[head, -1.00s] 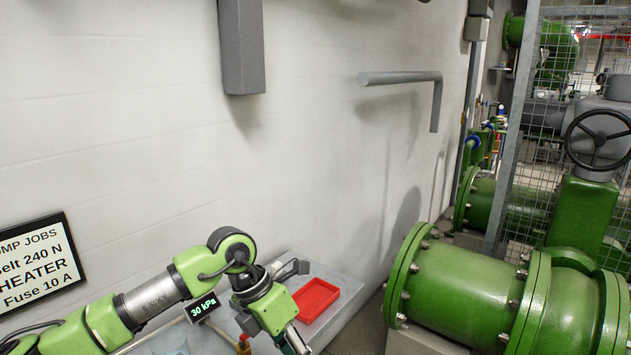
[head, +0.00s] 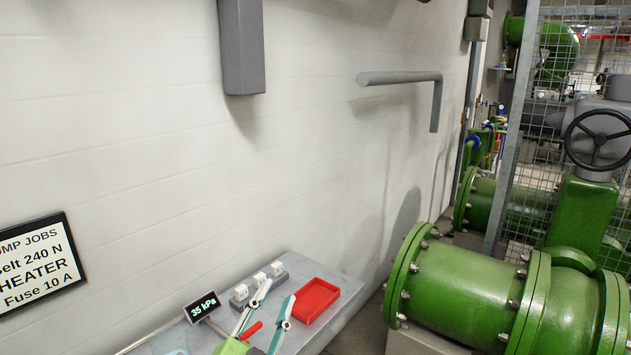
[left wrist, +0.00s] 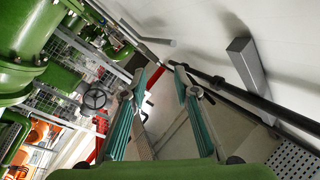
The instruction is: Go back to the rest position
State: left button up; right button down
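My left gripper (head: 279,289) is at the bottom of the head view, over the grey bench. Its two teal-lined fingers stand apart with nothing between them. The left wrist view also shows the gripper (left wrist: 166,68) open and empty, with the wall and pipework beyond its fingers. My right gripper is in neither view.
The grey bench (head: 345,283) holds a red tray (head: 313,300), white blocks (head: 259,279) and a display (head: 202,307) reading 35 kPa. A red handle (head: 251,331) shows beside my gripper. A large green pipe (head: 460,290) stands right; a wall sign (head: 38,262) hangs left.

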pick_arm(q)
jog(key=s+a+f+n+g+y, duration=0.35)
jog(key=s+a+f, duration=0.2)
jog(key=f, duration=0.45)
jog(key=s+a+f+n+g+y, duration=0.2)
jog(key=s+a+f+n+g, duration=0.3)
jog(key=f, duration=0.6)
jog(key=s+a+f+g, duration=0.1)
jog(key=s+f+g, duration=0.3)
jog(key=s, duration=0.6)
jog(key=s+a+f+g, duration=0.2)
jog(key=s+f+g, duration=0.25)
jog(key=s, duration=0.65)
jog(key=s+f+x, duration=0.1)
jog(key=s+x, duration=0.2)
jog(key=x, duration=0.9)
jog(key=s+d+x, duration=0.1)
jog(key=s+x, duration=0.1)
jog(key=x, duration=1)
jog(key=s+a+f+g, duration=0.1)
jog(key=s+a+f, duration=0.2)
jog(key=s+f, duration=1.5)
jog(key=shift+f, duration=0.15)
